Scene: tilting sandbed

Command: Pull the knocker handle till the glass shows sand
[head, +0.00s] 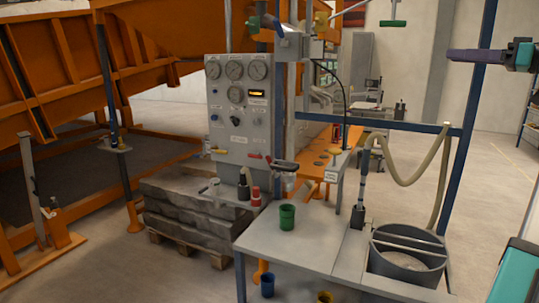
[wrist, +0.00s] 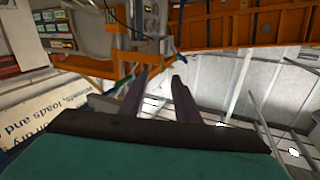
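A green T-shaped handle (head: 393,23) hangs on a thin rod at the top of the head view; it looks like the knocker handle. My gripper (head: 452,55) is at the upper right, its purple fingers pointing left. In the picture it is right of and a little below the handle, apart from it. In the wrist view the two fingers (wrist: 161,76) stand apart with nothing seen between them. A small green piece beside the left finger may be the handle, but I cannot tell. The glass and any sand in it cannot be made out clearly.
A grey gauge panel (head: 238,125) stands left of centre. A grey bench (head: 290,245) holds a green cup (head: 287,217). A round bin (head: 407,262) with a hose (head: 405,180) stands at right. A blue post (head: 470,120) rises near my gripper. Orange framework (head: 130,60) fills the left.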

